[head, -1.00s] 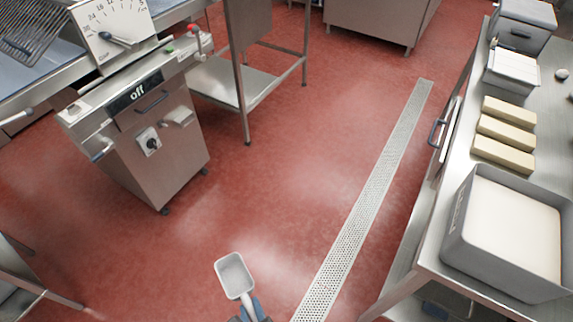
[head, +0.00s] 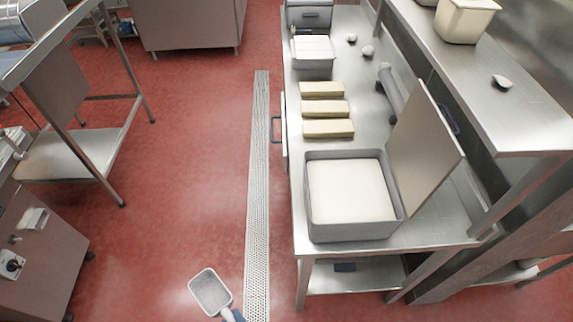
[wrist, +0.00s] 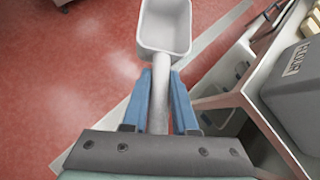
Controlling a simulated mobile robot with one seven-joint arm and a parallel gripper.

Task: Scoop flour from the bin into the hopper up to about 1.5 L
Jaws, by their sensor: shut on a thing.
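The flour bin (head: 312,228) is a grey square tub on the steel counter at the right, filled with white flour (head: 350,190). Its labelled grey side also shows at the right of the wrist view (wrist: 285,92). My gripper (wrist: 163,95) has its blue fingers shut on the handle of a white scoop (wrist: 165,28). In the head view the scoop (head: 211,292) is held over the floor, left of the counter and apart from the bin. Its bowl looks empty. I cannot make out the hopper in the views now.
A grey panel (head: 425,135) leans upright at the bin's right side. Several yellow blocks (head: 328,108) and a white-filled container (head: 313,52) stand behind the bin. A shelf (head: 490,90) overhangs at right. The red floor (head: 190,190) left of the drain is open.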

